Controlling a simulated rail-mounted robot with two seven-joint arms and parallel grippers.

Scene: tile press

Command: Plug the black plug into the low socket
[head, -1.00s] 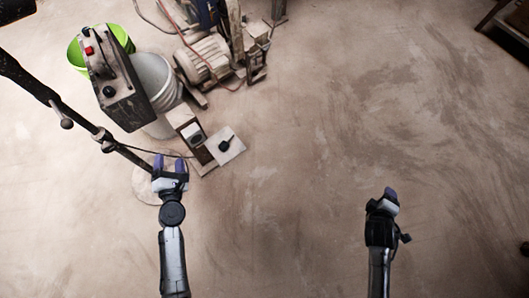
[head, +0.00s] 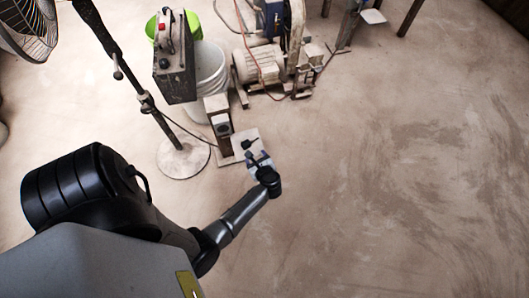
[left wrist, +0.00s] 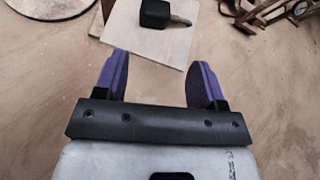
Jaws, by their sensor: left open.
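The black plug (head: 247,144) lies on a pale square board (head: 236,159) on the floor. It also shows at the top of the left wrist view (left wrist: 154,13), with a short stub pointing right. The low socket (head: 223,128) is a dark round face on a short post (head: 216,104) rising beside the board. My left gripper (head: 259,158) is open and empty, just in front of the plug at the board's near right edge. In the left wrist view its purple fingers (left wrist: 157,80) are apart, with the plug beyond their tips. My right gripper is not in view.
A fan stand's round base (head: 183,160) is left of the board, and a dark cable runs from the stand's pole towards the post. A control box with a red button (head: 175,65), a white bucket (head: 210,75) and a motor (head: 258,63) stand behind. The floor at right is clear.

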